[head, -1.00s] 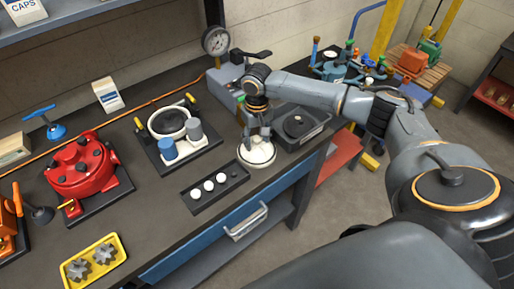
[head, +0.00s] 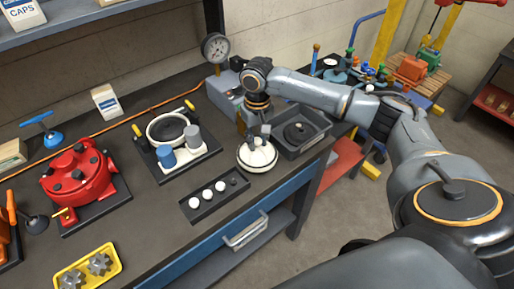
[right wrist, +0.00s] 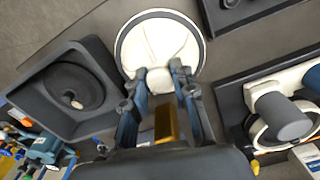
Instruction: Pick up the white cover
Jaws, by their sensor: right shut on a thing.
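The white cover (head: 258,158) is a round, domed lid with a dark rim and a small knob on top. It is at the bench's front edge, right of the small tray of white balls. My right gripper (head: 259,131) is over it, with its fingers shut on the knob. The right wrist view shows the cover (right wrist: 150,42) beyond the fingertips (right wrist: 164,76), with the knob between them. I cannot tell whether the cover touches the bench. My left gripper is not in view.
A dark square housing (head: 317,136) stands close on the cover's right. A small tray (head: 207,212) with several white balls lies to its front left. A plate with a white ring (head: 161,120) and two cylinders is to the left. A pressure gauge (head: 215,46) stands behind.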

